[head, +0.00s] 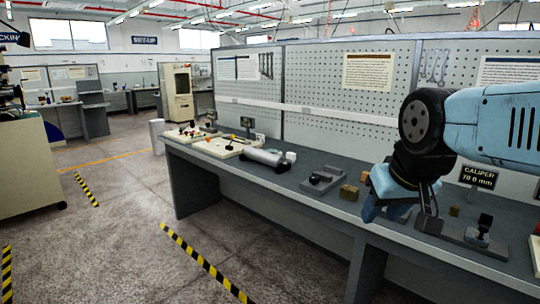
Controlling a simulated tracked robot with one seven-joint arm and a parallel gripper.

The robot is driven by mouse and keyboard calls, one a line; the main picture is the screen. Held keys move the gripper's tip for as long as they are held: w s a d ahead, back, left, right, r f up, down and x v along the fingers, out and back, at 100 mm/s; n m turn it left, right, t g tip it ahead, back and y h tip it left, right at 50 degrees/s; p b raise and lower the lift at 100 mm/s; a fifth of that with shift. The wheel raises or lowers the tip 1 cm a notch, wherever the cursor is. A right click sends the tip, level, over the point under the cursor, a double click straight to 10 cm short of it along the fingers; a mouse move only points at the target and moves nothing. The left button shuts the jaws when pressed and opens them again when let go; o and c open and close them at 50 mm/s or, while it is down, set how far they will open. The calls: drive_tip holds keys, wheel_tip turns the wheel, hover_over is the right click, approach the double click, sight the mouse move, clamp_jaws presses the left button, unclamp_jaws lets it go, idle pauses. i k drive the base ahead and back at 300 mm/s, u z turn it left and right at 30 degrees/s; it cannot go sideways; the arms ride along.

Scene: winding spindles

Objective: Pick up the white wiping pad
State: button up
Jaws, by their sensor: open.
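My gripper (400,211) hangs at the end of my blue arm on the right, pointing down over the front part of the grey workbench (235,168). Its jaws are apart, and I see nothing held between them. A small white block (291,157) sits at the back of the bench, beside a grey cylinder; it may be the wiping pad, but it is too small to be sure. Another white object (535,256) is cut off by the right edge, at the bench's front right. My gripper is between these two white objects and apart from both.
The grey cylinder (264,158) lies left of my gripper. A grey fixture (323,180) and a brass-coloured block (349,192) stand nearer it. A small stand (478,236) is to its right. A pegboard wall (330,85) closes the back. Floor is free at front left.

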sight(290, 156)
drive_tip(key=u, duration=0.1)
drive_tip(key=k, duration=1.1)
drive_tip(key=u, duration=0.45)
drive_tip(key=i, duration=2.1)
drive_tip(key=z, duration=0.55)
drive_tip(key=k, duration=0.85)
drive_tip(key=z, duration=0.15)
drive_tip(key=i, duration=0.35)
drive_tip(key=u, duration=0.05)
